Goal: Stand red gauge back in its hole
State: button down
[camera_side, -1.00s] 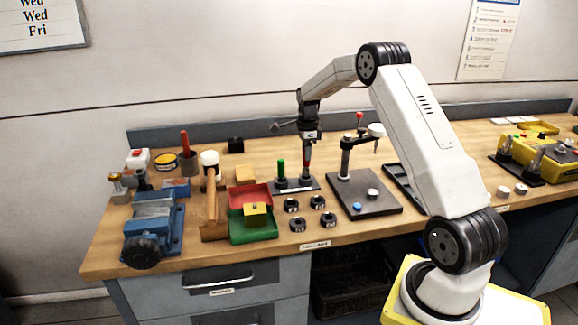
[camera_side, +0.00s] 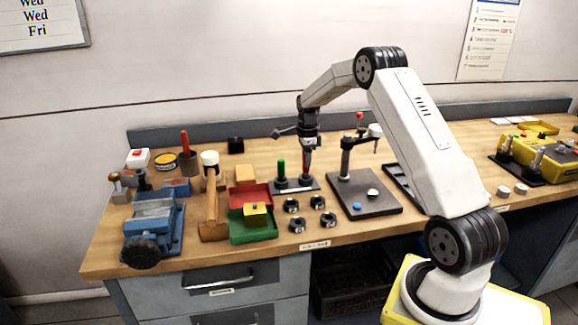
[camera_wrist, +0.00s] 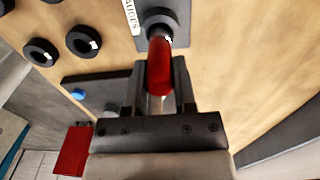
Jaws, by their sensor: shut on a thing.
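My gripper (camera_side: 308,148) is shut on the red gauge (camera_side: 306,163) and holds it roughly upright over the right end of the dark gauge stand (camera_side: 292,187). In the wrist view the red gauge (camera_wrist: 160,66) lies between the fingers (camera_wrist: 157,82), and its far end meets a round dark collar on the stand (camera_wrist: 150,40). I cannot tell how deep the gauge sits in the hole. The green gauge (camera_side: 281,168) stands upright at the left end of the stand.
Several black rings (camera_side: 298,225) lie in front of the stand. A dark plate with a post (camera_side: 365,200) stands close on the right. Red and green trays (camera_side: 248,236) and a mallet (camera_side: 212,230) lie to the left.

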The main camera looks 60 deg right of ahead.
jog(key=shift+f, duration=0.35)
dwell(0.3)
jog(key=shift+c, duration=1.7)
grip_release()
jog(key=shift+r, duration=0.1)
jog(key=shift+r, duration=3.8)
